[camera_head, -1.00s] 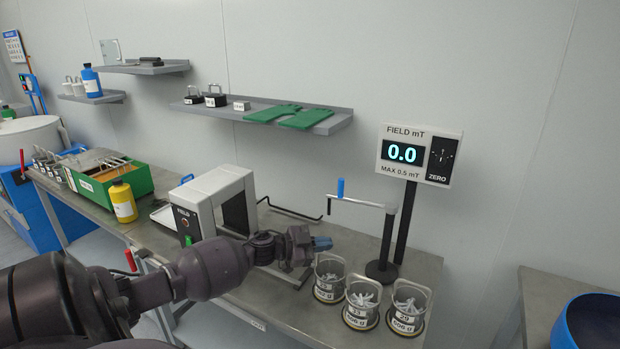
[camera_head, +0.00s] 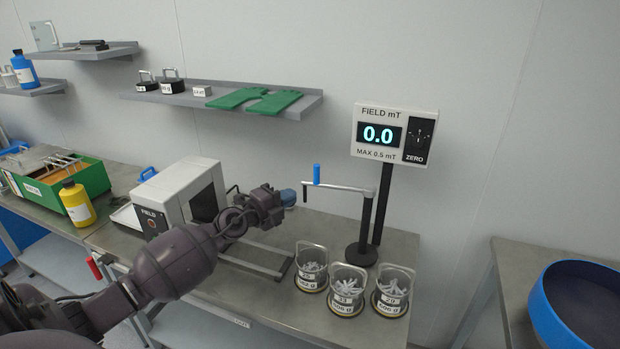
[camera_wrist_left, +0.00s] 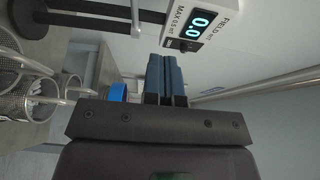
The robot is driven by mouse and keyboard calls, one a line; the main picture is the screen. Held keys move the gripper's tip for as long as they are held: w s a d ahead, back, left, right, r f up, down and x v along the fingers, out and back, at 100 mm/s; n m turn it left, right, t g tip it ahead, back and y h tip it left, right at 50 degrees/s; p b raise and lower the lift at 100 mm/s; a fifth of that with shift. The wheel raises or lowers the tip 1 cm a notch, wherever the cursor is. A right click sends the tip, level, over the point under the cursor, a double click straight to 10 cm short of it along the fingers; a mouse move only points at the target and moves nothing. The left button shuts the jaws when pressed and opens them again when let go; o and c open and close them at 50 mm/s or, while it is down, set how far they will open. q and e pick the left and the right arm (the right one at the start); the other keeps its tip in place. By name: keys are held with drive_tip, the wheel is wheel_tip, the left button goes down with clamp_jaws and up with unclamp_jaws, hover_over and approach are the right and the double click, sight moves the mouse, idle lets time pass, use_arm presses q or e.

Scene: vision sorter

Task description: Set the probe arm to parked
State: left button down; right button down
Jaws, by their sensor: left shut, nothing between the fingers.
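The probe arm (camera_head: 345,187) is a thin white bar. It reaches left from the top of a black post (camera_head: 366,230) on a round base, and has an upright blue handle (camera_head: 316,174) near its free end. My left gripper (camera_head: 291,197) has blue fingers, which are shut and empty. In the head view it appears just left of the probe arm's free end and below the handle; contact cannot be told. My right gripper is not in view.
The field display (camera_head: 394,134) reads 0.0 behind the post. Several wire baskets of metal parts (camera_head: 348,289) stand in front of it. A grey field unit (camera_head: 182,197) stands left, beyond my arm. A shelf (camera_head: 225,97) hangs above. A blue tub (camera_head: 580,300) is at right.

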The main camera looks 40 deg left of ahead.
use_arm(q)
drive_tip(key=a+b+x, duration=0.2)
drive_tip(key=b+x, duration=0.2)
drive_tip(key=x, duration=0.7)
drive_tip(key=shift+w+a+b, duration=0.2)
drive_tip(key=shift+a+b, duration=0.2)
